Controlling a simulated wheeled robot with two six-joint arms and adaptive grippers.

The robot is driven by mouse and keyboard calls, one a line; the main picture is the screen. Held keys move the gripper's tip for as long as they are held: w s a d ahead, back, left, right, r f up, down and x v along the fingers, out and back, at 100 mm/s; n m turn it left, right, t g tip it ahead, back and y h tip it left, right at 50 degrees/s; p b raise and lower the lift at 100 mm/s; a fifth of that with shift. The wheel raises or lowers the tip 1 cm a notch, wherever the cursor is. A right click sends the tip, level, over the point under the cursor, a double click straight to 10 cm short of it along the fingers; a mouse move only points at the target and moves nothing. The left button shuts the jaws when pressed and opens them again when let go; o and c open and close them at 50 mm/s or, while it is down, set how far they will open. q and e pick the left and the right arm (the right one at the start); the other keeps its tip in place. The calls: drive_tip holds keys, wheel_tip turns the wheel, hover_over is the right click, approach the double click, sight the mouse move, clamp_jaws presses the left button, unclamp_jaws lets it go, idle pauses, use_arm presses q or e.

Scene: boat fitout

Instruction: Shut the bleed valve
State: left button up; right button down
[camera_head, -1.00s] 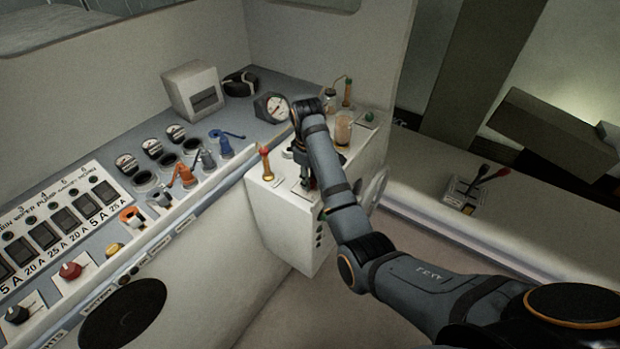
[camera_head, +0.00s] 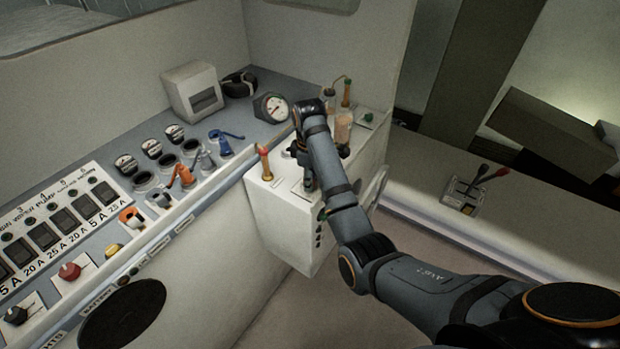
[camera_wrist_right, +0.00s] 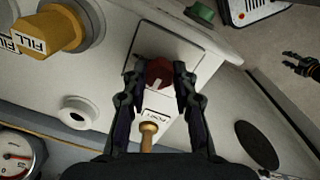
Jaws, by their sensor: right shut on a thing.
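My right gripper (camera_wrist_right: 159,80) is shut on a red knob (camera_wrist_right: 159,72) with a white mark, in the right wrist view. The knob sits on a pale square plate with a small label below it. I cannot read from these frames whether this knob is the bleed valve. In the head view my right gripper (camera_head: 308,183) is over the top of the white box (camera_head: 290,225), and the wrist hides the knob. A black shape like my left gripper (camera_wrist_right: 300,66) shows at the right edge of the wrist view, too small to judge.
A yellow-brown fitting labelled FILL (camera_wrist_right: 50,30) and a white round port (camera_wrist_right: 77,112) are close by. Blue and orange levers line the console (camera_head: 240,150).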

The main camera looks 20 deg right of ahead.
drive_tip(key=c, duration=1.1)
unclamp_jaws()
drive_tip(key=shift+o, duration=0.2)
